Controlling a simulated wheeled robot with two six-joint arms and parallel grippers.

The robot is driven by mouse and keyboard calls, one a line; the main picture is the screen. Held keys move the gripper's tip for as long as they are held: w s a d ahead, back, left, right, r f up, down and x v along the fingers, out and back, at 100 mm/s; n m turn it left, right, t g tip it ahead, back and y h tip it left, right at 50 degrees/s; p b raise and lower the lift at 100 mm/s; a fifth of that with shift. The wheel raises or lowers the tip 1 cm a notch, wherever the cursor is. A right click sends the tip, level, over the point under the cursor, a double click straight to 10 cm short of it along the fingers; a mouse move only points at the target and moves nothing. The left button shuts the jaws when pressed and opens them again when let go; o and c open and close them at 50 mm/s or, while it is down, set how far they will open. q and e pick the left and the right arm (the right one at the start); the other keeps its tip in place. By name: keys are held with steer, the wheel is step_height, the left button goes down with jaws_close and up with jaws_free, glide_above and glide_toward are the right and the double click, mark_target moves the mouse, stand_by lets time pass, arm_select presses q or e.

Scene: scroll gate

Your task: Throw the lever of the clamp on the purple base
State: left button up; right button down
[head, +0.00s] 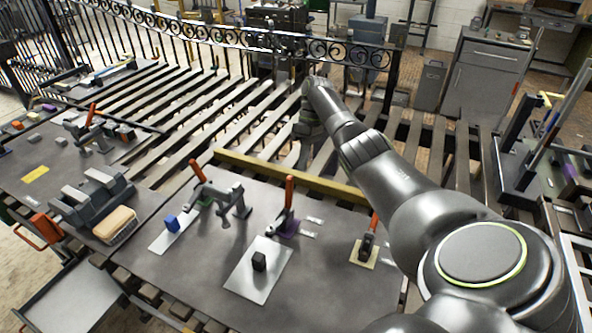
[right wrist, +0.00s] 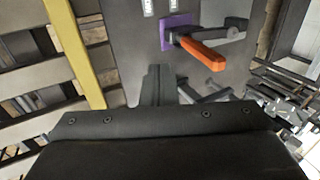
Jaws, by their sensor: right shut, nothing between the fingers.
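The clamp on the purple base (head: 287,229) stands on the dark bench top, with its orange lever (head: 289,190) standing about upright. In the right wrist view the purple base (right wrist: 176,22) is at the top centre and the orange lever (right wrist: 203,54) points toward the lower right. My right gripper (head: 302,164) is over the slats behind the clamp, apart from the lever. In the right wrist view its shut, empty fingers (right wrist: 158,72) are below and left of the lever. My left gripper is not in view.
A yellow bar (head: 300,181) runs behind. A scroll-topped gate (head: 250,40) stands at the back.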

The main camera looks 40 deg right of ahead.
mark_target(289, 193)
steer(key=shift+s+a+f+p, duration=0.2)
steer(key=shift+s+a+p, duration=0.2)
steer(key=shift+a+p, duration=0.35)
steer(key=shift+s+a+f+p, duration=0.25)
steer(key=shift+s+a+p, duration=0.1)
steer(key=shift+a+p, duration=0.35)
steer(key=shift+s+a+f+p, duration=0.2)
steer(key=shift+s+a+p, duration=0.2)
steer(key=shift+a+p, duration=0.3)
steer(key=shift+w, duration=0.1)
